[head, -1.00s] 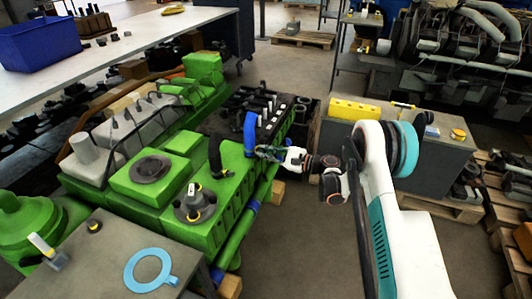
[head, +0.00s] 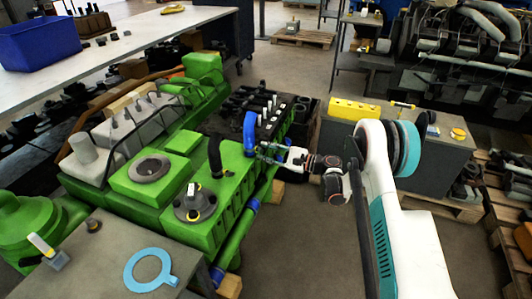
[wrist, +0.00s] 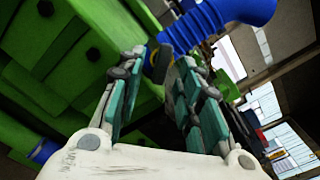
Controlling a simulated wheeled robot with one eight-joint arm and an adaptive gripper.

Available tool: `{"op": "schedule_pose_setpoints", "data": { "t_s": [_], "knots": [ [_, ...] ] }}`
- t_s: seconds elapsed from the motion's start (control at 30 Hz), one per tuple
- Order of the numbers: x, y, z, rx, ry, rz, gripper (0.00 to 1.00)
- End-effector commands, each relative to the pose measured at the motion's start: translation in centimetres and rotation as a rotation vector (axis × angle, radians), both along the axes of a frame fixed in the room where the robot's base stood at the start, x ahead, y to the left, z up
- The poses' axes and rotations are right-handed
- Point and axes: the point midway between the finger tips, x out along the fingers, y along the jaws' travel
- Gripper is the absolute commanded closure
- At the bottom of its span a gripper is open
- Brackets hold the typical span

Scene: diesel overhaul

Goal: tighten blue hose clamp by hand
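The blue hose (head: 249,134) stands on the green engine and bends over at its top. In the wrist view the ribbed blue hose (wrist: 218,18) crosses the top. A small dark and yellowish piece (wrist: 160,62), perhaps the screw of the hose clamp, shows at the hose's lower end. The blue band of the clamp cannot be told apart from the hose. My gripper (head: 262,151) is beside the hose's lower end, on its right. In the wrist view my gripper (wrist: 163,66) is open, its fingers on either side of the small piece; contact is unclear.
The green engine (head: 230,187) fills the left middle. A black hose (head: 214,156) rises left of the blue one. A grey bench (head: 395,140) with a yellow block (head: 354,109) stands behind my arm. The floor in front of my arm is clear.

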Motion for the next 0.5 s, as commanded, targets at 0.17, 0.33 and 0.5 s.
{"op": "schedule_pose_setpoints", "data": {
  "t_s": [0.17, 0.33, 0.5],
  "knots": [
    [-1.0, -3.0, 0.0, 0.000, 0.000, -0.005, 0.68],
    [-2.2, -6.3, -0.1, 0.000, 0.000, -0.004, 0.68],
    [-3.2, -9.0, -0.1, 0.000, 0.000, -0.004, 0.68]
  ]
}}
